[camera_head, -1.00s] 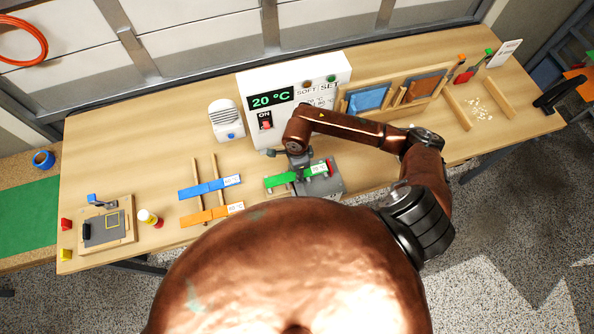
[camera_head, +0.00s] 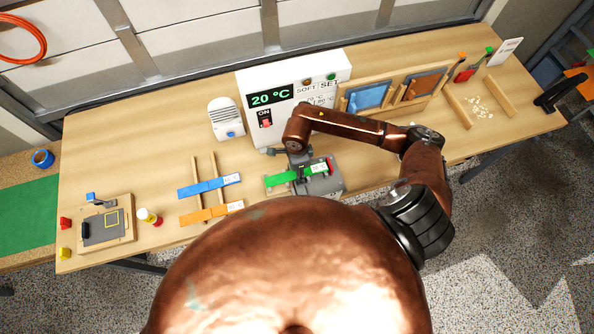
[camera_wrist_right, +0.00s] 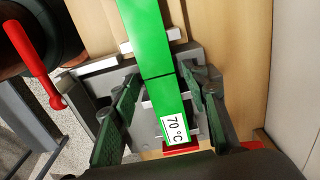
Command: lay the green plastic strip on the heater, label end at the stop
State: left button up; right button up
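The green plastic strip (camera_head: 283,179) lies across the grey heater (camera_head: 328,183), and its far end reaches past the heater's left side. In the right wrist view the strip (camera_wrist_right: 149,45) rests over pale crossbars. Its white "70 °C" label end (camera_wrist_right: 175,128) is right by the red stop (camera_wrist_right: 181,148); whether they touch is unclear. My right gripper (camera_head: 301,175) is low over the strip. In the right wrist view its two dark green fingers (camera_wrist_right: 165,88) stand apart, one on each side of the strip, with small gaps. My left gripper is not in view.
A blue strip (camera_head: 205,187) and an orange strip (camera_head: 208,215) lie on wooden rails to the left. The white control box (camera_head: 292,90) reading 20 °C stands behind the heater. A red lever (camera_wrist_right: 35,62) shows beside the heater. A clamp board (camera_head: 104,226) sits at far left.

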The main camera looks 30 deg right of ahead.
jog(key=shift+o, duration=0.5)
notch_tip(320, 180, up, 19)
jog(key=p, duration=0.2)
dwell(0.7)
dwell(0.6)
